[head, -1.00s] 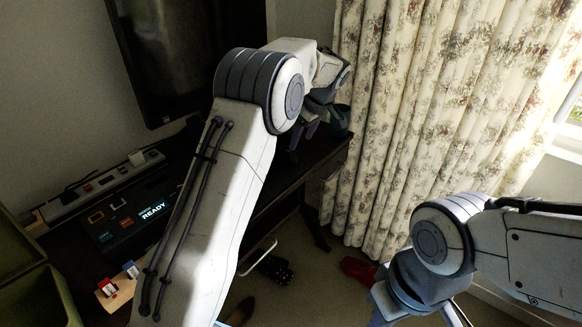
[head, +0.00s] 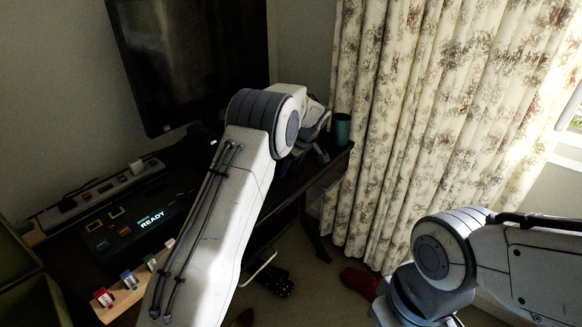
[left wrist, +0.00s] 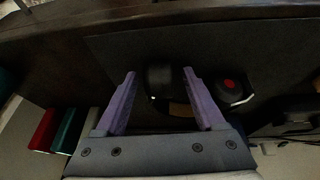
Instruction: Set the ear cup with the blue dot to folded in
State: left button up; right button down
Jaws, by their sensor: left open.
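In the left wrist view, a dark headset lies on a dark mat. The other ear cup (left wrist: 230,88), with a red dot, lies just outside the right finger. A brownish band part (left wrist: 180,108) shows between the fingers. No blue dot can be made out, and the fold of the near cup is unclear. The left gripper is open. In the head view, my left gripper (head: 316,152) is over the desk, partly hidden by its arm. My right gripper is out of view.
A teal cup (head: 341,128) stands at the desk's right end, by the curtain (head: 420,110). A monitor (head: 190,60) stands behind. A control panel (head: 145,215) and a wooden switch board (head: 125,297) are at left. A red item (head: 358,282) lies on the floor.

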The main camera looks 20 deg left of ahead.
pick_arm(q)
grip_shut()
